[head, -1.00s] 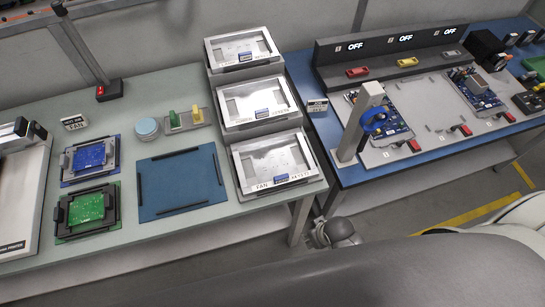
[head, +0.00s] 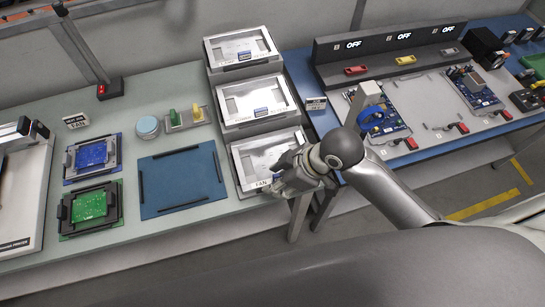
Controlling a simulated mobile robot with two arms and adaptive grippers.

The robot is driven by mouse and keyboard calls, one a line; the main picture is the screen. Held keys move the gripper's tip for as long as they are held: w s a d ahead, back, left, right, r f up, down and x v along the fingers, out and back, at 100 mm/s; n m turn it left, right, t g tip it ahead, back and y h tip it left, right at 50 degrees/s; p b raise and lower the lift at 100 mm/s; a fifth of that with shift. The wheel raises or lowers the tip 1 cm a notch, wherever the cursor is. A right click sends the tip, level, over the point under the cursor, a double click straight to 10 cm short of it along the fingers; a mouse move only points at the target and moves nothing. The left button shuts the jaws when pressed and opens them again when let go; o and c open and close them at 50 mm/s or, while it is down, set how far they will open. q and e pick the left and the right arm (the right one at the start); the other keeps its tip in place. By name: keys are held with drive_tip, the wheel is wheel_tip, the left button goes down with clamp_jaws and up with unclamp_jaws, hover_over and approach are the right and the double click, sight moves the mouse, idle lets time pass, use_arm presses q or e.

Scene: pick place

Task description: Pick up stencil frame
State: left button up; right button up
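Three stencil frames sit on a stepped rack: the back one (head: 240,48), the middle one (head: 258,100) and the nearest one (head: 255,153). Each has a pale rim, a shiny sheet and a blue label or handle at its front edge. My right gripper (head: 277,184) is over the front right part of the nearest frame and hides its blue label. The fingers are small and overlap the frame, so I cannot tell whether they are open, shut or touching it. My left gripper is not in view.
A blue mat (head: 183,182) with black edge strips lies bare left of the rack. A blue table (head: 425,148) with a test station and a grey post (head: 360,105) is on the right.

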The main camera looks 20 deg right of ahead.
drive_tip(key=w+r+n, duration=0.1)
drive_tip(key=w+r+n+g, duration=0.1)
drive_tip(key=n, duration=0.1)
drive_tip(key=shift+d, duration=0.3)
drive_tip(key=w+d+r+n+g, duration=0.2)
drive_tip(key=d+r+n, duration=0.2)
drive_tip(key=d, duration=0.1)
drive_tip(key=p+x, duration=0.1)
drive_tip(key=x, duration=0.4)
drive_tip(key=shift+f, duration=0.25)
drive_tip(key=x, duration=0.1)
drive_tip(key=p+x, duration=0.1)
drive_tip(key=x, duration=0.2)
drive_tip(key=shift+s+f+p, duration=0.1)
drive_tip(key=shift+s+p, duration=0.2)
drive_tip(key=shift+p, duration=0.05)
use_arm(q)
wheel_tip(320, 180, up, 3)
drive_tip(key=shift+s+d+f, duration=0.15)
use_arm(e)
drive_tip(key=shift+a+f, duration=0.2)
drive_tip(key=shift+f, duration=0.3)
drive_tip(key=shift+w, duration=0.1)
clamp_jaws()
